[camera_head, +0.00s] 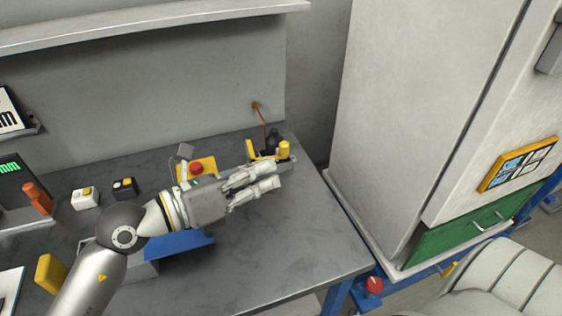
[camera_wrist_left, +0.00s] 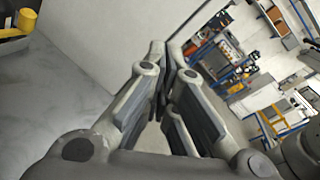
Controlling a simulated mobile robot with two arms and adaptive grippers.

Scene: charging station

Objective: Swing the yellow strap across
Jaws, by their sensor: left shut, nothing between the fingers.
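A small device with yellow parts (camera_head: 284,150) stands near the back right of the grey table. It has a yellow rounded end and a dark upright part, and a thin orange-brown cord runs from it up to the wall. I cannot tell which yellow part is the strap. Yellow parts also show at the top left edge of the left wrist view (camera_wrist_left: 12,33). My left gripper (camera_head: 277,176) is shut and empty just in front of this device, apart from it. Its closed fingers also show in the left wrist view (camera_wrist_left: 166,85). My right gripper is not in view.
A yellow box with a red button (camera_head: 197,168) sits behind my left gripper. Small white (camera_head: 86,200) and black (camera_head: 124,188) blocks stand to the left. A tall white cabinet (camera_head: 410,110) stands right of the table. The front right tabletop (camera_head: 300,245) is clear.

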